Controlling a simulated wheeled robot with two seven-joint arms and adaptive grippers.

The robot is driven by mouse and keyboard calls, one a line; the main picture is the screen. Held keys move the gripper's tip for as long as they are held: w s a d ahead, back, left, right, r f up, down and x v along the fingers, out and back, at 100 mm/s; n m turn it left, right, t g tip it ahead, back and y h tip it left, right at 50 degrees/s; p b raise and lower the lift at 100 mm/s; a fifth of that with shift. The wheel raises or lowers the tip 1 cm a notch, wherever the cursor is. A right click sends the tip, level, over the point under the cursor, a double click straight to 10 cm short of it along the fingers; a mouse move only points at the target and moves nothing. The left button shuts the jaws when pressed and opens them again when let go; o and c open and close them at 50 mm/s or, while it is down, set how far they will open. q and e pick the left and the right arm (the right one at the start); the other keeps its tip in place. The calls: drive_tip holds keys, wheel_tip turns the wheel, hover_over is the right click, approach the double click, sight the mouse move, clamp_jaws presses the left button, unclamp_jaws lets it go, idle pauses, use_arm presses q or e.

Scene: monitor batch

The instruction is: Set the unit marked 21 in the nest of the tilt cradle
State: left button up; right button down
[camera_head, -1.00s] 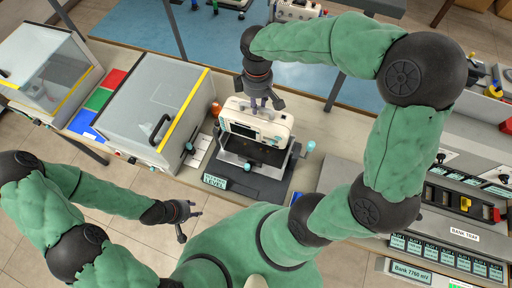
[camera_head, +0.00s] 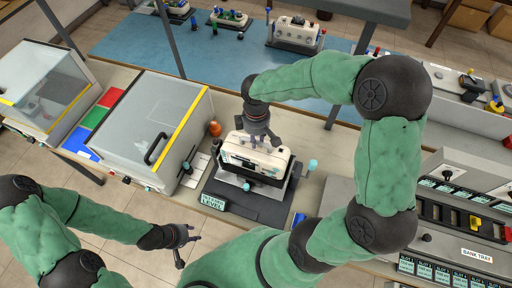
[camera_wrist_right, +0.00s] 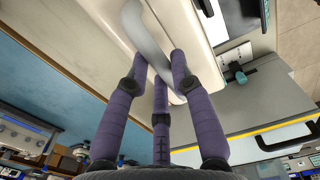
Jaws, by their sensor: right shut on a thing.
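In the right wrist view the purple fingers (camera_wrist_right: 162,78) close around the pale curved handle (camera_wrist_right: 140,30) on the white case (camera_wrist_right: 195,40). The case covers the nest, so I cannot tell whether it is fully seated. My left gripper (camera_head: 182,243) is open and empty, left of the cradle.
A clear-lidded cabinet (camera_head: 150,115) with a yellow edge stands left of the cradle. An orange knob (camera_head: 215,129) is near it. A bank tray (camera_head: 477,256) with slots is at the right. A blue mat (camera_head: 220,60) with other units lies behind.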

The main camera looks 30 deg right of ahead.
drive_tip(key=shift+f+b, duration=0.4)
drive_tip(key=shift+f, duration=2.05)
drive_tip(key=c, duration=1.5)
unclamp_jaws()
drive_tip(key=shift+f, duration=0.2)
drive_tip(key=o, duration=0.4)
drive_tip(key=shift+r, duration=0.25)
wheel_tip(320, 180, up, 12)
drive_tip(key=shift+f+p, duration=0.1)
drive_tip(key=shift+p, duration=0.85)
